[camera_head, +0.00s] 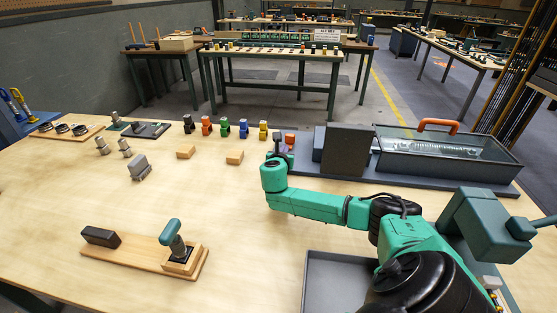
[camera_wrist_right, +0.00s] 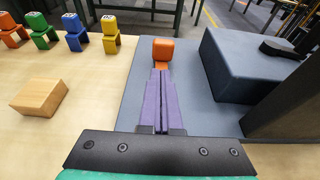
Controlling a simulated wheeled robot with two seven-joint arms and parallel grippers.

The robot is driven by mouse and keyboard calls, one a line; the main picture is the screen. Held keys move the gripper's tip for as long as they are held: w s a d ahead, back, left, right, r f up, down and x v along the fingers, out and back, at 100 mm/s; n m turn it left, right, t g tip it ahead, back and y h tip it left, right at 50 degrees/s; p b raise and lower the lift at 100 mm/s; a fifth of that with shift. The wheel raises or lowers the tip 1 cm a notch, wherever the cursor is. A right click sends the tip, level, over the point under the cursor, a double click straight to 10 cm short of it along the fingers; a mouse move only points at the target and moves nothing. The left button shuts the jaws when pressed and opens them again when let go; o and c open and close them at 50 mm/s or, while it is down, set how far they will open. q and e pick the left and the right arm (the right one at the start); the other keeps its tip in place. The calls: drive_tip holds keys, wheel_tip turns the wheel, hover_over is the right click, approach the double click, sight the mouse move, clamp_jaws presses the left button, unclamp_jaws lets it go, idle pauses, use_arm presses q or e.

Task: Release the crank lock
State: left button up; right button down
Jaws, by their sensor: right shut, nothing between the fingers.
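An orange block-shaped knob (camera_wrist_right: 164,50), possibly the crank lock, stands at the left end of a blue-grey base plate (camera_wrist_right: 190,115). It also shows in the head view (camera_head: 290,138). My right gripper's purple fingers (camera_wrist_right: 161,76) are shut, with nothing between them. They point at the knob, and their tips appear right at its near side; I cannot tell whether they touch. In the head view the right gripper (camera_head: 285,149) is small and partly hidden by my wrist. No crank can be made out clearly. My left gripper is not in view.
A dark upright block (camera_head: 347,150) and a clear-lidded box with an orange handle (camera_head: 437,124) stand on the plate. Several coloured clamp-like pieces (camera_head: 224,127) and wooden blocks (camera_head: 235,157) lie left. A wooden fixture with a teal handle (camera_head: 172,236) stands at the front left.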

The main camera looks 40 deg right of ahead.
drive_tip(key=shift+v, duration=0.9)
drive_tip(key=shift+s+a+f, duration=0.15)
drive_tip(key=shift+s+a, duration=0.1)
drive_tip(key=shift+s, duration=0.05)
drive_tip(key=shift+s+a, duration=0.7)
drive_tip(key=shift+a, duration=0.05)
drive_tip(key=shift+s+a+r, duration=0.55)
drive_tip(key=shift+a+r, duration=0.15)
drive_tip(key=shift+a, duration=0.1)
drive_tip(key=shift+w+d+f, duration=0.1)
drive_tip(key=shift+d+f, duration=0.1)
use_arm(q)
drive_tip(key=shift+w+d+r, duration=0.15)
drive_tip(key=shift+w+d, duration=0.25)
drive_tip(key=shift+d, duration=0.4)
use_arm(e)
drive_tip(key=shift+a+r, duration=0.1)
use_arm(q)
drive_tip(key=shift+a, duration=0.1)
